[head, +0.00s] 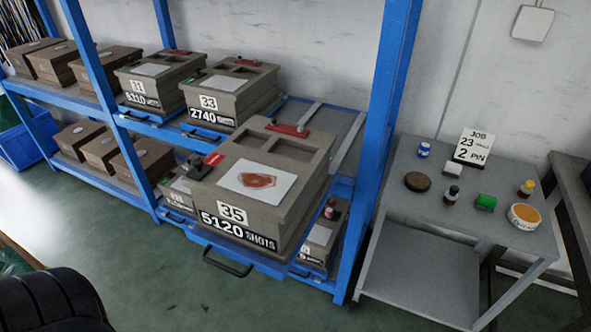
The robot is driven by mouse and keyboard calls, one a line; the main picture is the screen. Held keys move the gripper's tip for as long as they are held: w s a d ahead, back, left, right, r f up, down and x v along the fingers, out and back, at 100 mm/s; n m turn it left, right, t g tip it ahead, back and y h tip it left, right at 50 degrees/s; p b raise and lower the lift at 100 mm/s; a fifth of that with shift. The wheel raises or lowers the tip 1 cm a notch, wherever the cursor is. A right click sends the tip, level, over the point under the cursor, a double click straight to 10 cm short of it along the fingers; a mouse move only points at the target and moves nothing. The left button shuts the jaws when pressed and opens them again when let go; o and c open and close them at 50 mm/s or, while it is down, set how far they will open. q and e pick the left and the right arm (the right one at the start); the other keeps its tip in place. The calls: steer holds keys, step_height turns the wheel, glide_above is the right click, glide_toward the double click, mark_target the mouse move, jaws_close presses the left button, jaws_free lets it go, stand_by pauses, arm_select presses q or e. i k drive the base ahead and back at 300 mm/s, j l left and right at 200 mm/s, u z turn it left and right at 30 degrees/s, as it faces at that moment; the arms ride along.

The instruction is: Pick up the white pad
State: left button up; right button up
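A small white pad-like block (453,168) lies on the grey side table (400,222) at the right, in front of the job card. A flat white sheet with a reddish-brown stain (257,181) lies on top of the mould box marked 35. Neither gripper is in view, and nothing is seen touching the white block.
Around the white block stand a blue-and-white jar (424,150), brown disc (417,182), dark bottle (451,196), green block (485,202), yellow-topped bottle (526,188), orange-topped tin (524,216) and job card (473,148). Box 35 (262,215) sits on a pulled-out blue shelf drawer, left of the table.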

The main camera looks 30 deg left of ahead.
mark_target(452, 169)
steer(key=i+l, duration=0.3)
steer(key=i, duration=0.15)
steer(key=i+l+u, duration=0.35)
steer(key=i+l, duration=0.4)
